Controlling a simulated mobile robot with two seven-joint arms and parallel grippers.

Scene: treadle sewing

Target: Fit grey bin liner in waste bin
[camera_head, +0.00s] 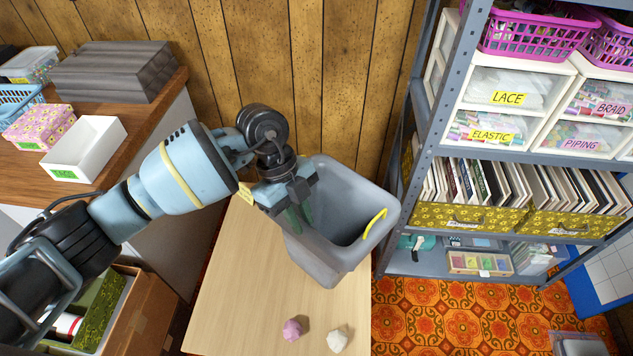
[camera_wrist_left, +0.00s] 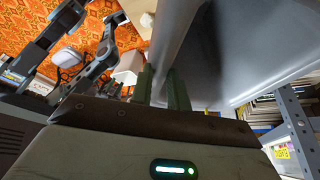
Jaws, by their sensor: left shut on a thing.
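A grey, stiff, open-topped tub, which looks like the grey bin liner (camera_head: 370,190), is over the pale wooden table in the head view. A yellow handle (camera_head: 374,223) shows on its right rim. I cannot tell whether its base touches the table. My left gripper (camera_head: 299,217) is at its left rim, its green fingers shut on the wall. In the left wrist view the fingers (camera_wrist_left: 164,88) straddle the edge of the liner's wall (camera_wrist_left: 215,50). I cannot make out a separate waste bin.
The pale table (camera_head: 240,290) has free room at its front left. A pink lump (camera_head: 291,329) and a white lump (camera_head: 337,341) lie near its front. Metal shelving (camera_head: 404,262) stands to the right, a wooden counter (camera_head: 150,107) to the left, and a panelled wall (camera_head: 310,70) behind.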

